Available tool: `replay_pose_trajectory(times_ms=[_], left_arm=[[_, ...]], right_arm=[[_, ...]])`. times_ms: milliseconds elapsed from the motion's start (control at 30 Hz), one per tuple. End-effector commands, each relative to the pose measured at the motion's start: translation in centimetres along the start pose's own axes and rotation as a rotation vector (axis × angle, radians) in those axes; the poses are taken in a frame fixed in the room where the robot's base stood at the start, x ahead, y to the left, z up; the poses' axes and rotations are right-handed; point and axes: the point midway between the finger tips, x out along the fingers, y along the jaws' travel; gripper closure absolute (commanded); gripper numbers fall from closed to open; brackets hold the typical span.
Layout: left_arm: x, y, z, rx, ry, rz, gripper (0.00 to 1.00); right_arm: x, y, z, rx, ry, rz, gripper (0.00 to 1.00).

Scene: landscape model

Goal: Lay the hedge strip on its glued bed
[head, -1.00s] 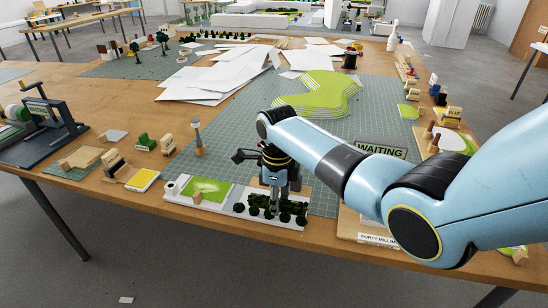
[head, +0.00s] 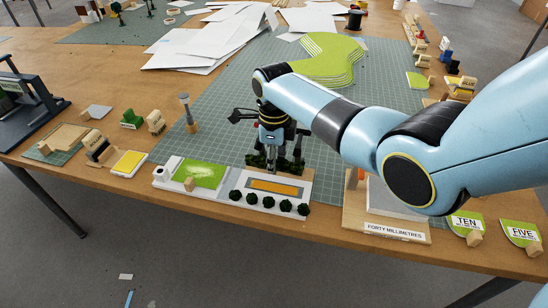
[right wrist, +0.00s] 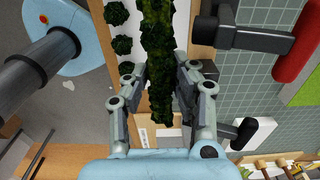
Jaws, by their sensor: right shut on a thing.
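The hedge strip (head: 258,161) is a long dark green piece. My right gripper (head: 276,165) is shut on it. It also shows in the right wrist view (right wrist: 158,60), running lengthwise between the two fingers. The glued bed (head: 275,187) is an orange strip on the white model base (head: 222,196), and it is bare. In the head view the hedge shows just beyond the bed. In the wrist view no orange shows around the hedge. The exact height of the hedge above the base is hard to tell. My left gripper is not in view.
Several round dark bushes (head: 268,204) line the front of the base, close to the bed. A lawn patch (head: 197,173) lies to its left. The FORTY MILLIMETRES board (head: 388,229) stands right. The table's front edge is close.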

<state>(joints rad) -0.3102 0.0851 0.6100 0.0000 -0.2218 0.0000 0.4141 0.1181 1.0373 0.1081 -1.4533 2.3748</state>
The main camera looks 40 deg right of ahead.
Motion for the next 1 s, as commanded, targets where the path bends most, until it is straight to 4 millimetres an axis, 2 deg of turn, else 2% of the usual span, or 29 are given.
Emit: replay_pose_trajectory(times_ms=[33,267,533,733,1000], left_arm=[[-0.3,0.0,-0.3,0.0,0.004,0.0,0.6],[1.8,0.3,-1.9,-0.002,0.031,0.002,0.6],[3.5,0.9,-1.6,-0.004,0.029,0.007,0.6],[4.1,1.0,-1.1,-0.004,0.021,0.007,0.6],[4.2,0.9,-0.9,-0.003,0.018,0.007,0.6]], right_arm=[[-0.1,0.0,0.0,0.0,0.0,0.0,0.89],[2.8,0.0,0.0,0.0,0.0,0.001,0.89],[5.5,0.0,0.0,0.0,0.0,0.0,0.89],[6.5,0.0,0.1,0.0,-0.001,-0.001,0.89],[6.7,0.0,0.1,0.0,-0.001,-0.001,0.89]])
